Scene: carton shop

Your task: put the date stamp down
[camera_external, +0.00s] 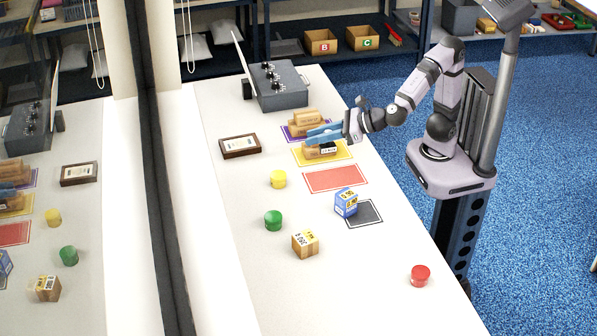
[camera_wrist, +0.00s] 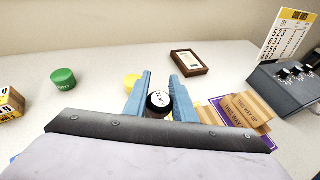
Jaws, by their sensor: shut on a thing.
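The date stamp (camera_wrist: 158,103) is a small dark round thing with a white face label, held between the blue fingers of my gripper (camera_wrist: 160,76) in the wrist view. In the external view my gripper (camera_external: 322,134) is over the brown carton (camera_external: 311,154) on the yellow mat (camera_external: 342,155). The stamp is largely hidden by the fingers there. I cannot tell whether it touches the carton.
Brown cartons (camera_external: 306,118) stand on the purple mat (camera_external: 290,130) behind. The red mat (camera_external: 335,180) is bare. A blue carton (camera_external: 346,204) stands by the dark mat (camera_external: 368,215). A framed plaque (camera_external: 240,146), yellow (camera_external: 278,179), green (camera_external: 273,220) and red (camera_external: 420,275) round pieces lie around.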

